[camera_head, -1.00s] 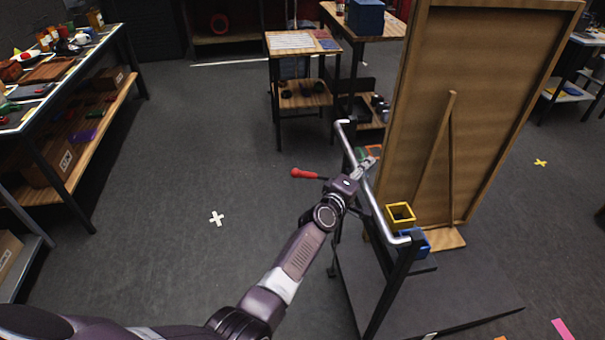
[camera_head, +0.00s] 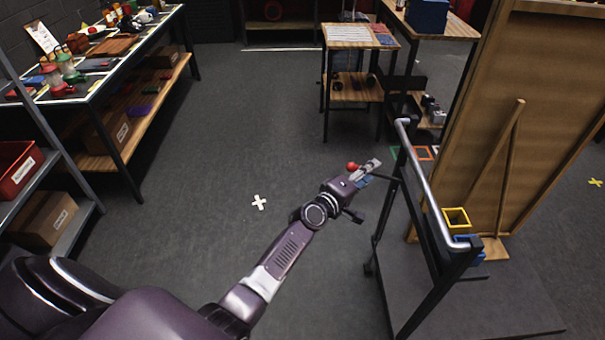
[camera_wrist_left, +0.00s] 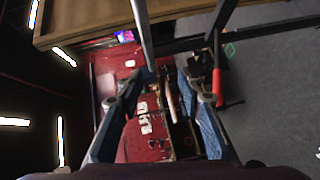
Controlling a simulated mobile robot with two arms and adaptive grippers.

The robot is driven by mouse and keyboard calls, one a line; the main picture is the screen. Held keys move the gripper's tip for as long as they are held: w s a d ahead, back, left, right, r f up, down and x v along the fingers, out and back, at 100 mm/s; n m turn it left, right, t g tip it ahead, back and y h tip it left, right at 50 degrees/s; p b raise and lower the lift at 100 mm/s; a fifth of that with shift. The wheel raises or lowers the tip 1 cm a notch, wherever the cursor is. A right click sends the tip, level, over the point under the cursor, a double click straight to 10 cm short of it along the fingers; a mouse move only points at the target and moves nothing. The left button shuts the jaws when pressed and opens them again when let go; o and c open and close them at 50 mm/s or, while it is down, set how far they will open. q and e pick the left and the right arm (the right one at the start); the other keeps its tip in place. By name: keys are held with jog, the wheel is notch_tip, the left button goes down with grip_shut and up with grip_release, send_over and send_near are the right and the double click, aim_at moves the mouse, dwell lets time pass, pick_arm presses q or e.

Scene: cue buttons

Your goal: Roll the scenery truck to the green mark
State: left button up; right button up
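The scenery truck is a dark platform cart (camera_head: 480,305) with a silver push bar (camera_head: 420,175) and a tall wooden flat (camera_head: 545,110) standing on it. My left gripper (camera_head: 368,172) is beside the bar, on its left, apart from it. In the left wrist view its two blue-padded fingers (camera_wrist_left: 160,115) are spread with nothing held between them. A red-ended lever (camera_head: 351,166) sits just behind the gripper; its red grip (camera_wrist_left: 217,85) shows beside the right finger in the wrist view. A green outline on the floor (camera_head: 410,150), partly hidden, lies beyond the bar. My right gripper is out of view.
Yellow (camera_head: 456,217) and blue (camera_head: 468,247) bins hang at the bar's near end. A small wooden table (camera_head: 360,38) stands beyond. A loaded workbench (camera_head: 120,150) lines the left. A white cross (camera_head: 259,202) and a yellow cross (camera_head: 596,182) mark the floor. The floor left of the truck is clear.

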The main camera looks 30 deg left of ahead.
pick_arm(q)
jog(key=s+a, duration=0.4)
jog(key=a, duration=0.3)
jog(key=s+a+b, duration=0.1)
jog(key=s+a, duration=0.3)
jog(key=a, duration=0.3)
jog(key=shift+s+a, duration=0.15)
jog(key=shift+s, duration=0.2)
